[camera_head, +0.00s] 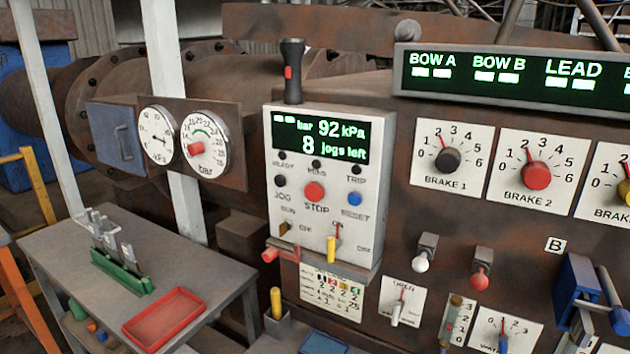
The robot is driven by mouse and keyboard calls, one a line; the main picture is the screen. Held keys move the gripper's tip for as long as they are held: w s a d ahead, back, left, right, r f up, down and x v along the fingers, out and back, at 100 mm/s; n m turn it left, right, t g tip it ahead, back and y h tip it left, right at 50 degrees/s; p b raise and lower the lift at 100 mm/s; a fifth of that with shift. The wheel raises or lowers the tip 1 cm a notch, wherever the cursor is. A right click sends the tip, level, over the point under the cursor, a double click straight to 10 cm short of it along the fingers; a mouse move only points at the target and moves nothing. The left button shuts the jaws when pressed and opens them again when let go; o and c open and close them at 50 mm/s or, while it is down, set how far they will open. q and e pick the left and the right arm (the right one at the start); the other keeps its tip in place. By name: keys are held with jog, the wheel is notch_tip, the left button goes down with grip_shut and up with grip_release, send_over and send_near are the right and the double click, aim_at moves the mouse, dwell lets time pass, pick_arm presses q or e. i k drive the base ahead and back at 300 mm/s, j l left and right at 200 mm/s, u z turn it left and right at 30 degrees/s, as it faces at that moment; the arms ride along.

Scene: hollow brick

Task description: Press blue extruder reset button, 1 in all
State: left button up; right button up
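The blue reset button (354,199) is a small round button on the right side of the light grey control box (360,255), above the label RESET. A larger red STOP button (314,191) is to its left, and a black JOG button (280,181) is further left. The box's green-lit display (320,138) reads 92 kPa and 8 jogs left. A dark TRIP lamp (356,170) is just above the blue button. Nothing covers the blue button. Neither of my grippers shows in the head view.
Below the buttons, a yellow-tipped lever (331,250) and a red-tipped lever (271,254) stick out. A grey table (215,270) with a red tray (165,318) stands at the left. Brake knobs (447,160) and a blue lever mechanism (577,290) are at the right.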

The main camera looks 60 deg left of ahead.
aim_at(354, 199)
jog(key=u, duration=1.9)
